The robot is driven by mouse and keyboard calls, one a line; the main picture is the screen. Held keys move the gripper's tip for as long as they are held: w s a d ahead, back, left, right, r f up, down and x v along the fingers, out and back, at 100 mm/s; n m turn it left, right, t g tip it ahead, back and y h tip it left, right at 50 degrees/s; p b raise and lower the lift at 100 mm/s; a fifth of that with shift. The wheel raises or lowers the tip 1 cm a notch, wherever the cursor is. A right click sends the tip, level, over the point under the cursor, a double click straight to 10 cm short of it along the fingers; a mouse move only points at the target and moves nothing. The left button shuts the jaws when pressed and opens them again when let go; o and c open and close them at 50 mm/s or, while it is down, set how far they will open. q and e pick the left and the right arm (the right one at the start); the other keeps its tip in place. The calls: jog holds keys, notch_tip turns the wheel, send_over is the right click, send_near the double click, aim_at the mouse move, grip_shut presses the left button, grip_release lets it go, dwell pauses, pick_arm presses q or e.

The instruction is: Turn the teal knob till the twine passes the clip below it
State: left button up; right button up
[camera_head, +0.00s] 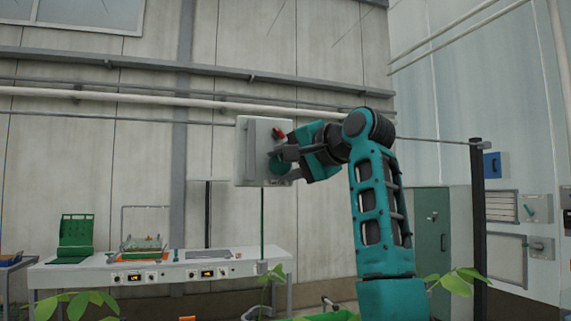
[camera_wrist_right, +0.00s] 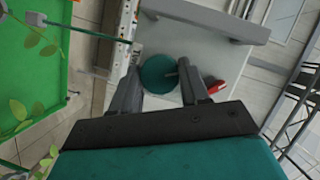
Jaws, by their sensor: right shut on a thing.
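The teal knob (camera_head: 276,165) sits on the front of a pale grey box (camera_head: 250,178) on the wall side. My right gripper (camera_head: 285,160) is shut on the knob, one finger on each side. The right wrist view also shows the knob (camera_wrist_right: 158,74) between the fingers of my right gripper (camera_wrist_right: 163,68). A green twine (camera_head: 262,225) hangs straight down from the box. A small grey clip (camera_head: 262,267) is at its lower part; I cannot tell whether the twine's end is past it. My left gripper is not in view.
A red part (camera_head: 279,133) sticks out of the box close above my gripper; it also shows in the right wrist view (camera_wrist_right: 215,86). A white bench (camera_head: 170,268) with small displays stands at lower left. Leafy plants (camera_head: 455,279) rise at the bottom.

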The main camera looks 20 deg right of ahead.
jog(key=n+h, duration=0.2)
jog(key=n, duration=0.1)
jog(key=n+g+h, duration=0.1)
jog(key=n+h, duration=0.1)
jog(key=n, duration=0.2)
jog(key=n+h, duration=0.3)
jog(key=shift+a+r+n, duration=0.2)
jog(key=shift+a+n, duration=0.15)
jog(key=shift+n, duration=0.05)
jog(key=n+h, duration=0.2)
jog(key=shift+a+n, duration=0.1)
jog(key=shift+n, duration=0.3)
dwell(0.3)
jog(key=o, duration=1.1)
jog(key=shift+c, duration=0.2)
jog(key=shift+s, duration=0.1)
